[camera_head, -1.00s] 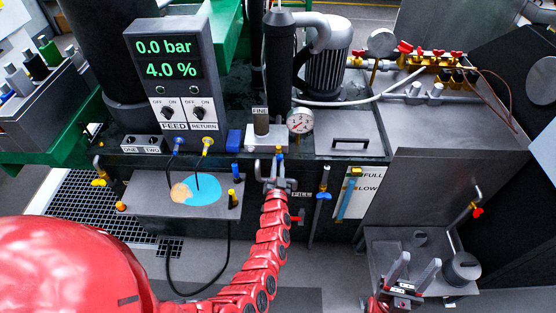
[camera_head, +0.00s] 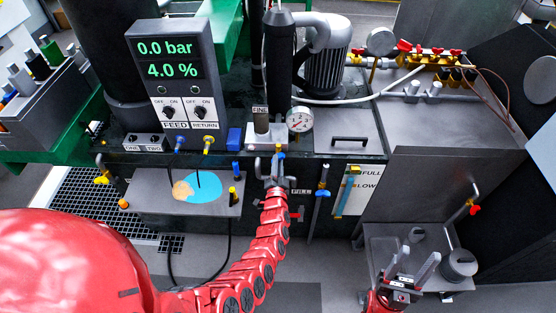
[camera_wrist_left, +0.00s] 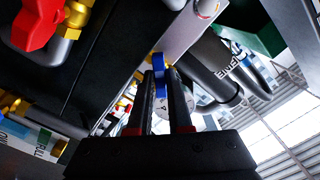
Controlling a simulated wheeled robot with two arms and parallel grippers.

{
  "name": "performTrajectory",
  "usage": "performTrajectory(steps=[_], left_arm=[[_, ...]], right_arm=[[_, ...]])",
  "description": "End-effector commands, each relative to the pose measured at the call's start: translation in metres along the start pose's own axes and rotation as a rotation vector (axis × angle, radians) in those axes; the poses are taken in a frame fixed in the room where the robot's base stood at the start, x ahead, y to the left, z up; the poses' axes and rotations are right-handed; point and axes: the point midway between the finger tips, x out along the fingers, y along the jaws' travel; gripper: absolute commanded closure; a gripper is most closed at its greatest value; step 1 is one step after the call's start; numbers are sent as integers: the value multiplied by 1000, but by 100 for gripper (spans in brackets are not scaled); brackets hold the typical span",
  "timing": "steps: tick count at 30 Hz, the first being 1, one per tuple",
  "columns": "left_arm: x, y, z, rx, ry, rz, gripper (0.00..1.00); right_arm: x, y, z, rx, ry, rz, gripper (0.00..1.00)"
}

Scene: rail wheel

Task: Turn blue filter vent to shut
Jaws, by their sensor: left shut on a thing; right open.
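The small blue vent handle (camera_wrist_left: 158,68) sits on a brass fitting under the filter housing. In the head view its blue part (camera_head: 280,155) is small and partly hidden by my gripper. My left gripper (camera_head: 271,172) is at the front face of the machine, just below the pressure gauge. In the left wrist view its two dark fingers (camera_wrist_left: 161,88) are shut on the blue handle, which stands upright between them. My right gripper (camera_head: 413,265) is open and empty, in front of the grey side tray at the lower right.
A blue-handled valve (camera_head: 322,193) and a level gauge (camera_head: 347,190) are just right of my left gripper. A tray (camera_head: 145,190) with a blue and tan patch lies to its left. The filter's round gauge (camera_head: 300,119) is above. A red valve (camera_wrist_left: 35,25) is close in the wrist view.

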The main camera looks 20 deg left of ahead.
Motion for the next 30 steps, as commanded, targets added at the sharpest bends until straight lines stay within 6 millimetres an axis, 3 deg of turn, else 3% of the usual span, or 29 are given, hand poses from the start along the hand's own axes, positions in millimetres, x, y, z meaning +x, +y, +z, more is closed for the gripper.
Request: performTrajectory(steps=[4,12,22,30], left_arm=[[0,0,0,50,-1,3,100],[-1,1,0,383,0,6,100],[-1,1,0,422,0,4,100],[0,0,-2,754,3,4,100]], right_arm=[[3,0,0,0,0,0,50],[12,1,-2,0,0,0,50],[12,1,-2,0,0,0,50],[25,1,-4,0,0,0,50]])
